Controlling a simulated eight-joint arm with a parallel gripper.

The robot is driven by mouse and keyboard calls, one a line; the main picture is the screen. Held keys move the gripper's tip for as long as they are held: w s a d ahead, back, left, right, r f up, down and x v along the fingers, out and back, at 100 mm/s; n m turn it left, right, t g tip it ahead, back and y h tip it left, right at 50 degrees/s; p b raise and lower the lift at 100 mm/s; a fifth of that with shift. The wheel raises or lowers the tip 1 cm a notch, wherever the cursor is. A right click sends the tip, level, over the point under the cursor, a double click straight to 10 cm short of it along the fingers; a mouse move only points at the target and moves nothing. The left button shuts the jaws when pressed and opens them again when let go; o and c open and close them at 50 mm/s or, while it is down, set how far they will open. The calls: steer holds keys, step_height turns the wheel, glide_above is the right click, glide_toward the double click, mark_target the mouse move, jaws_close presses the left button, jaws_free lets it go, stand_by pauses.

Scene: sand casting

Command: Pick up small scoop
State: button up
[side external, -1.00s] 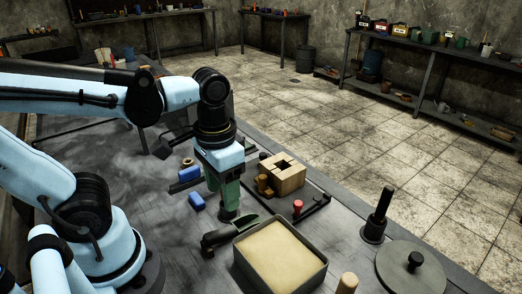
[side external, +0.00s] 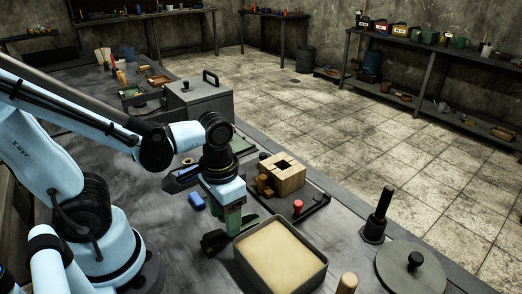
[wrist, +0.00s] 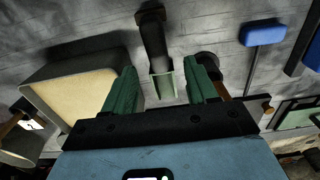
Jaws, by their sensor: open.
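The small scoop has a dark handle (wrist: 153,35) and a pale grey-green trough (wrist: 163,85). In the wrist view it lies on the table, its trough between and ahead of my fingers. My gripper (wrist: 162,80) is open, with one green finger on each side of the trough. I cannot tell whether either finger touches it. In the side view, my gripper (side external: 231,229) is low over the table beside the sand-filled tray. The scoop's dark handle (side external: 214,241) shows left of the fingers there; the rest is partly hidden by them.
The sand-filled tray (side external: 318,277) stands close on the right in the side view. A wooden block mould (side external: 289,182) and a red-knobbed tool (side external: 298,206) lie behind. A blue-handled tool (side external: 196,201) lies near the gripper. A black upright rammer (side external: 382,212) stands farther right.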

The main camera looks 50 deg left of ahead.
steer(key=shift+d+f, duration=0.1)
steer(key=shift+f, duration=2.35)
jaws_close()
